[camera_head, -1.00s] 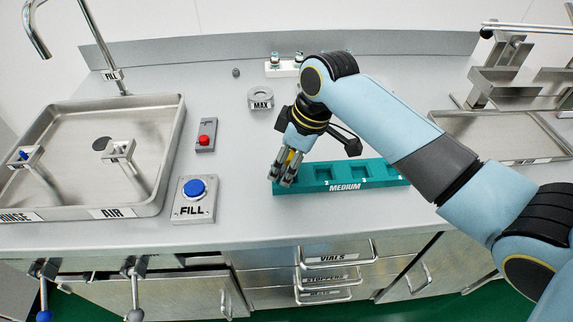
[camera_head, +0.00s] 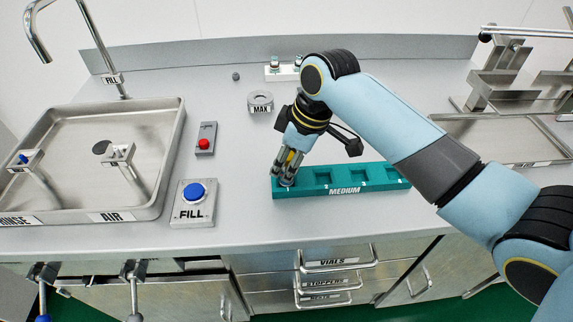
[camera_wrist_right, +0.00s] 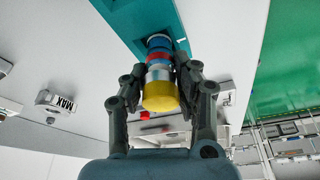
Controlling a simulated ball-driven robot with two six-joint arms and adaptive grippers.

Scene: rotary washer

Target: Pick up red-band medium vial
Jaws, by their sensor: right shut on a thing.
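The red-band vial (camera_wrist_right: 158,58) shows in the right wrist view with a yellow top, a silver neck, a red band and blue parts. My right gripper (camera_wrist_right: 160,85) is shut on it, one finger on each side of its upper part. In the head view my right gripper (camera_head: 286,178) points down at the left end of the teal tray marked MEDIUM (camera_head: 345,191). The fingers hide most of the vial there. Its lower end is at the tray's end pocket; I cannot tell whether it is clear of it. My left gripper is not in view.
Left of the tray stand the FILL box with a blue button (camera_head: 194,190) and a box with a red button (camera_head: 204,144). The MAX ring (camera_head: 261,102) and a white rack (camera_head: 282,71) are behind. A steel sink (camera_head: 150,130) is at left, steel fixtures (camera_head: 500,90) at right.

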